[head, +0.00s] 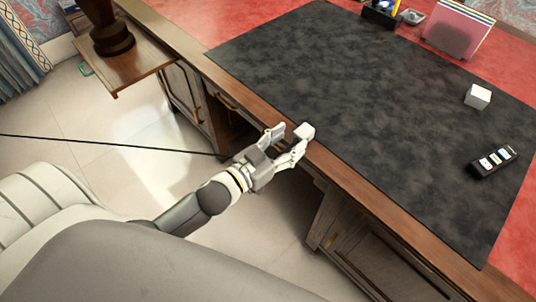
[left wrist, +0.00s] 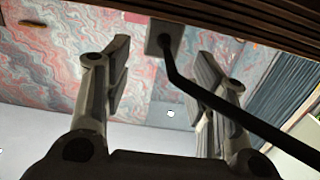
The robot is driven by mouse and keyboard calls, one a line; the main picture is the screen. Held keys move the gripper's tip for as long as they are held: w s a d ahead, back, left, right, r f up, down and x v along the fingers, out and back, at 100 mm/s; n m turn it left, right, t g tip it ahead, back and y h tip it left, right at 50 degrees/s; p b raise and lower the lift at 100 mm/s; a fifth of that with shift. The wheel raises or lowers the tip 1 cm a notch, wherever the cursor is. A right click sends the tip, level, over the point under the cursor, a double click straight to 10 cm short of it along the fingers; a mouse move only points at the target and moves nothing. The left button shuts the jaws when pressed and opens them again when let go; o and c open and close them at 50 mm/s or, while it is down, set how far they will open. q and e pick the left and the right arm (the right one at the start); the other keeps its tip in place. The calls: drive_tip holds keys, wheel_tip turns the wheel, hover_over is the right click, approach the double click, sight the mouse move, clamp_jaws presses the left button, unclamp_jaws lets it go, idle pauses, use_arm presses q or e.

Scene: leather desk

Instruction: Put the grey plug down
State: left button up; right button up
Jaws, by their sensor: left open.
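The grey plug (head: 305,131) is a small pale block at the wooden front edge of the desk, at the tips of my left gripper (head: 287,137). In the left wrist view the plug (left wrist: 163,38) shows its square face, with a black cable running from it to the lower right. My left gripper (left wrist: 162,80) is open there, one finger on each side, with gaps between the fingers and the plug. I cannot tell exactly how the plug rests on the edge. My right gripper is not in view.
A dark mat (head: 350,75) covers most of the desk and is largely bare. A white cube (head: 478,96) and a black block with white pieces (head: 492,161) lie on its right side. A card holder (head: 458,28) stands at the back. The black cable (head: 110,145) hangs leftward.

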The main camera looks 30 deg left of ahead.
use_arm(q)
drive_tip(key=v, duration=0.7)
drive_tip(key=shift+s, duration=0.15)
drive_tip(key=shift+r, duration=0.1)
